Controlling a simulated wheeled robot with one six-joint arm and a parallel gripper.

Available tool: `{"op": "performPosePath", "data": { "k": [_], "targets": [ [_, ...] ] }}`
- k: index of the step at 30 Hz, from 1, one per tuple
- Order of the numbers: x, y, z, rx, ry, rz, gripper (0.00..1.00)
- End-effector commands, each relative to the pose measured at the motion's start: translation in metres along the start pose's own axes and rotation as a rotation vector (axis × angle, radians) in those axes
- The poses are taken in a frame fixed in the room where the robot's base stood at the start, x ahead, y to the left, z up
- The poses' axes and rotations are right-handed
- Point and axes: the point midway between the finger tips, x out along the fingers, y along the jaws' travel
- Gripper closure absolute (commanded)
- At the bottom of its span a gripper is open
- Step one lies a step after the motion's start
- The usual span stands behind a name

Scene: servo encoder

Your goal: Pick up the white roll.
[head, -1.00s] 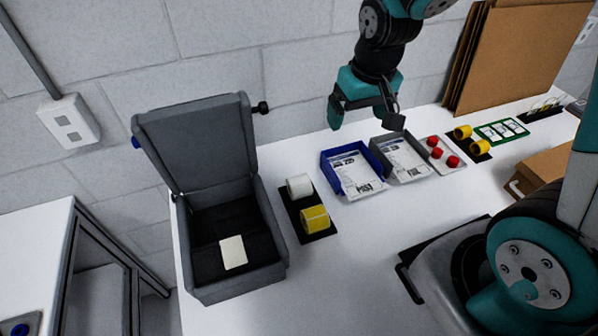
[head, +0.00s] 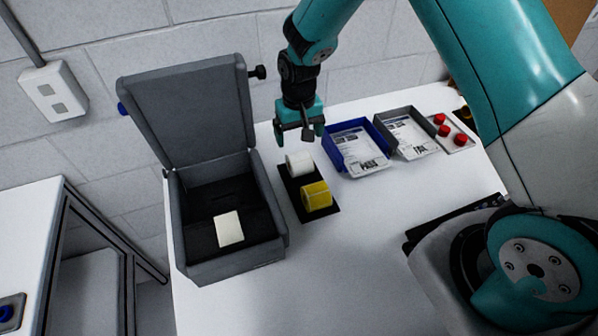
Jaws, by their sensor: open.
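The white roll (head: 299,163) lies on its side on a small black mat (head: 323,215), at the mat's far end. A yellow roll (head: 316,196) lies just in front of it on the same mat. My gripper (head: 299,138) is open and empty, pointing down, with its fingers just above and behind the white roll in the picture. I cannot tell the exact height gap between the fingers and the roll. The roll's front and upper side show.
An open grey box (head: 232,268) with a pale card (head: 229,229) inside stands left of the mat. A blue tray (head: 384,158) and a grey tray (head: 432,143) with papers stand to the right, then red pieces (head: 461,140) on a plate. The front table is clear.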

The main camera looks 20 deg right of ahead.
Motion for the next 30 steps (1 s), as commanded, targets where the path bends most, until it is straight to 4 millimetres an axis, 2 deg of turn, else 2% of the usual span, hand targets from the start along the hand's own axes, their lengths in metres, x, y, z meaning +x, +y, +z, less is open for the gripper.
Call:
{"op": "performPosePath", "data": {
  "k": [1, 3, 11, 19, 27, 28, 30],
  "targets": [
    [0.021, 0.0, 0.0, 0.0, 0.0, 0.0, 0.08],
    [0.034, 0.0, 0.0, 0.0, 0.0, 0.0, 0.08],
    [0.052, 0.0, 0.001, 0.0, 0.001, 0.0, 0.08],
    [0.093, -0.001, 0.006, 0.0, 0.0, 0.0, 0.08],
    [0.095, -0.001, 0.006, 0.0, 0.001, 0.0, 0.08],
    [0.095, -0.001, 0.006, 0.0, 0.001, 0.0, 0.11],
    [0.095, -0.001, 0.006, 0.0, 0.001, 0.0, 0.27]
  ]
}}
